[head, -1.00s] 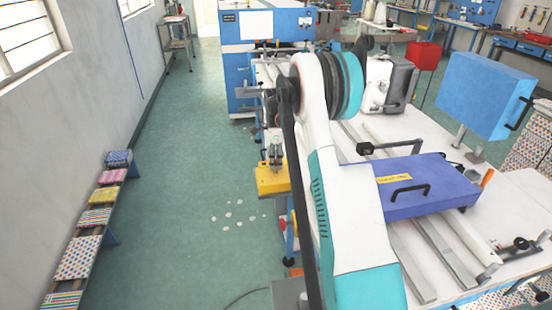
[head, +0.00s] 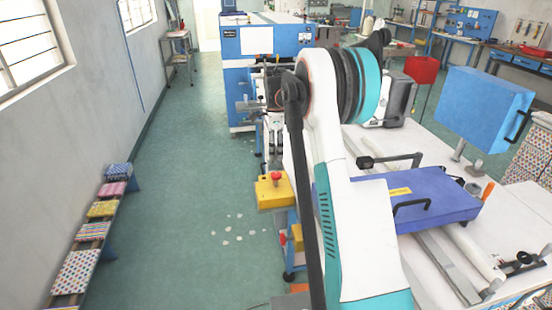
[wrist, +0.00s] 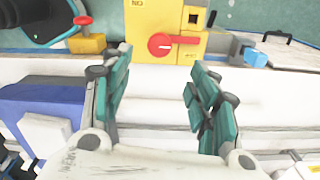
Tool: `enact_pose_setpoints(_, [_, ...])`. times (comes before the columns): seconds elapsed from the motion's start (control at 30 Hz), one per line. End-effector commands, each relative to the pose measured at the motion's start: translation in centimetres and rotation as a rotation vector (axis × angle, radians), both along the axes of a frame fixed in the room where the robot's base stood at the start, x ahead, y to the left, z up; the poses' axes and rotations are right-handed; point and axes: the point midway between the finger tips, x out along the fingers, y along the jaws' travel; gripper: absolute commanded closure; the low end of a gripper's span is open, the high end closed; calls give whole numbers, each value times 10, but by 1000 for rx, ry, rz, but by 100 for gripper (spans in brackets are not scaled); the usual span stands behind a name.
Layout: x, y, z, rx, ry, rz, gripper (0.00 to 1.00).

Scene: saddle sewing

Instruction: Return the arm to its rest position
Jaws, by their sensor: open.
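My gripper (wrist: 158,75) shows in the wrist view with its two teal fingers wide apart and nothing between them. It is above a white worktop (wrist: 155,112). Beyond the fingertips is a yellow switch box (wrist: 140,22) with a red rotary knob. In the head view my white and teal arm rises through the middle of the picture and bends at a dark-ringed joint. The gripper cannot be made out in the head view.
A blue-purple plate (head: 450,209) with a black handle lies on the white bench, close right of my arm. A blue box (head: 485,105) stands behind it. A yellow box with a red button (head: 270,193) is left of the arm. The green floor (head: 170,220) is mostly clear.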

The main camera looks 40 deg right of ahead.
Motion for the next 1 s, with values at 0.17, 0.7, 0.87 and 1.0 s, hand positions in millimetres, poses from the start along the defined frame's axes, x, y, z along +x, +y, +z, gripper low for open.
enact_pose_setpoints(0.17, [0,0,9,0,0,0,45])
enact_pose_setpoints(0.7, [0,1,10,0,-1,4,45])
enact_pose_setpoints(0.87, [0,21,23,-1,-30,101,45])
enact_pose_setpoints(1.0, [-4,64,48,-13,-94,315,45])
